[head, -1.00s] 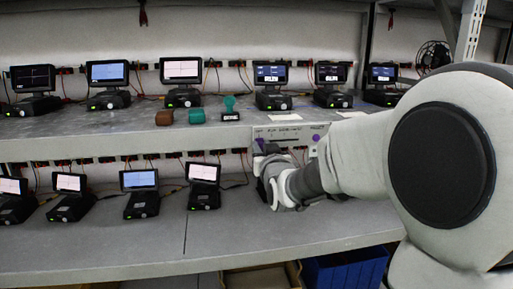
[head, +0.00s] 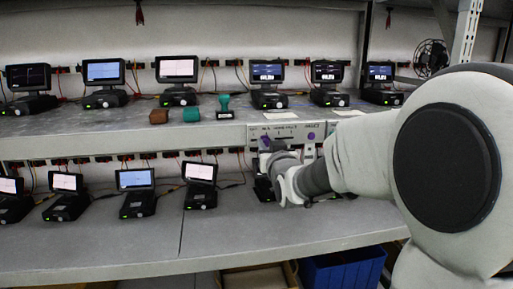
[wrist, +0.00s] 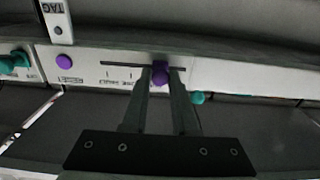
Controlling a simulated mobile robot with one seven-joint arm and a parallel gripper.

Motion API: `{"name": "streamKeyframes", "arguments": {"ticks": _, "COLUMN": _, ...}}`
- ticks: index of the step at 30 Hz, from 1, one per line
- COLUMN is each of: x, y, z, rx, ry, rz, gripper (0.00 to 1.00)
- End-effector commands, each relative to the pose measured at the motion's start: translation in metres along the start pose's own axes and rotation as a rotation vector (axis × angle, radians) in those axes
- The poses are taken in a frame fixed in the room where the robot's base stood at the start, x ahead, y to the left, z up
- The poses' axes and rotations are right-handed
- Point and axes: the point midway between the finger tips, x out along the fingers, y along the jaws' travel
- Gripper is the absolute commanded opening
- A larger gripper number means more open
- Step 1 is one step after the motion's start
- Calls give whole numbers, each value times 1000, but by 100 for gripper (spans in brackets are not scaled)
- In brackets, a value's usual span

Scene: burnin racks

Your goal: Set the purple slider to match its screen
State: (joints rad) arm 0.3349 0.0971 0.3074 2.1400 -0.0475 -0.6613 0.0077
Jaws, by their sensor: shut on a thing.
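The purple slider (wrist: 160,75) sits on a slot (wrist: 125,65) in a light panel (wrist: 225,75), toward the slot's right end in the wrist view. My gripper (wrist: 161,78) is shut on the slider, with one finger on each side. In the head view the panel (head: 285,131) is on the front edge of the upper shelf, and the purple slider (head: 265,143) is near its left end. A dark screen (head: 267,72) stands on the shelf above; its content is too small to read. Which screen belongs to the slider I cannot tell.
A round purple knob (wrist: 64,61) is on the same panel; teal parts (wrist: 14,62) lie beyond it. Several monitors line both shelves. A brown block (head: 159,116), a teal block (head: 191,115) and a teal stamp (head: 224,106) sit on the upper shelf (head: 80,137).

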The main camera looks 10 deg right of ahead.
Motion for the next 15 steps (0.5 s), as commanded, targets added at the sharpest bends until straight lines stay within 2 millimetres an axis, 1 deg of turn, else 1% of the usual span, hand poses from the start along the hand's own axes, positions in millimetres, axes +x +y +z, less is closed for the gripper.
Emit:
{"name": "streamKeyframes", "arguments": {"ticks": 3, "x": 0, "y": 4, "z": -1, "rx": -1, "ry": 3, "rz": 1, "gripper": 0}}
{"name": "streamKeyframes", "arguments": {"ticks": 10, "x": 0, "y": 4, "z": -2, "rx": 0, "ry": 3, "rz": 1, "gripper": 0}}
{"name": "streamKeyframes", "arguments": {"ticks": 11, "x": 0, "y": 4, "z": -2, "rx": 0, "ry": 3, "rz": 1, "gripper": 30}}
{"name": "streamKeyframes", "arguments": {"ticks": 12, "x": 0, "y": 4, "z": -2, "rx": 0, "ry": 3, "rz": 1, "gripper": 37}}
{"name": "streamKeyframes", "arguments": {"ticks": 15, "x": 0, "y": 3, "z": -1, "rx": 0, "ry": 2, "rz": 0, "gripper": 55}}
